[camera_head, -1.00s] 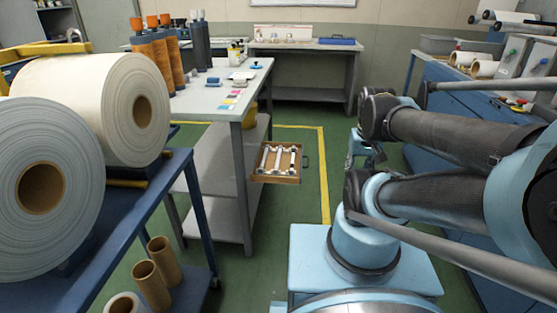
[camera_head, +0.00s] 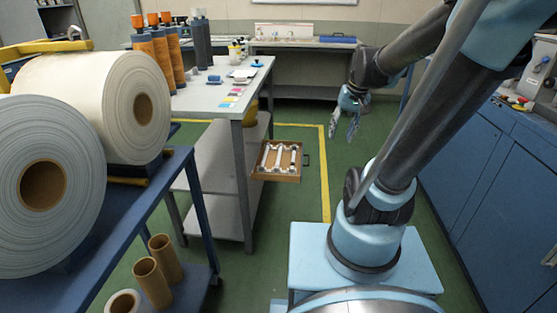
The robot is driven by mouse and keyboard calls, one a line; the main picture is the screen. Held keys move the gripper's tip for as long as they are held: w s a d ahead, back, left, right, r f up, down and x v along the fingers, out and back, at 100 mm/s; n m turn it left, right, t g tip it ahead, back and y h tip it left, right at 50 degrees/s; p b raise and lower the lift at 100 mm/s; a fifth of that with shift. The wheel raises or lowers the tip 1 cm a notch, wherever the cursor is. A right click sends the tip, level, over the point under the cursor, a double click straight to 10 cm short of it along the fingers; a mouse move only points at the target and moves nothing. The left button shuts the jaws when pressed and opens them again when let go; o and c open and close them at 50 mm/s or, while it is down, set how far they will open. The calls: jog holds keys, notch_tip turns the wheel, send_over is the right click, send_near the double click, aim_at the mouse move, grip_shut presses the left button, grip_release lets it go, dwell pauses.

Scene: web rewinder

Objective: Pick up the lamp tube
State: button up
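Several white lamp tubes with pale ends lie side by side in a shallow brown wooden tray or drawer (camera_head: 276,177), to the right of the grey workbench; I see one lamp tube (camera_head: 278,158) near its middle. Which tube the task names cannot be told. My gripper (camera_head: 342,130) hangs from my raised arm, to the right of and above the tray in the picture, apart from it. Its two fingers are spread and nothing shows between them.
The grey workbench (camera_head: 215,98) holds orange and dark spools, bottles and colour cards. Big paper rolls (camera_head: 140,108) sit on a blue rack at left, with cardboard cores below. Blue cabinets (camera_head: 440,165) stand at right. Green floor is free beyond the tray.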

jog(key=w+a+f+y, duration=0.1)
jog(key=w+a+f, duration=0.2)
jog(key=w, duration=0.7)
jog(key=w+a+f+g+y, duration=0.1)
jog(key=w+a+f, duration=0.2)
jog(key=w, duration=0.7)
jog(key=w+a+f+y, duration=0.1)
jog(key=w+a+f, duration=0.2)
jog(key=w, duration=0.7)
jog(key=y, duration=0.2)
send_near(280, 154)
jog(key=shift+w+a+f+g, duration=0.15)
jog(key=shift+a+f, duration=0.25)
jog(key=shift+f, duration=0.05)
jog(key=shift+w+a+f+g, duration=0.15)
jog(key=shift+w+a+f, duration=0.05)
jog(key=shift+a+f, duration=0.2)
jog(key=shift+d+x, duration=0.25)
jog(key=shift+x, duration=3)
jog(key=shift+f, duration=0.15)
jog(key=shift+c, duration=0.6)
grip_shut()
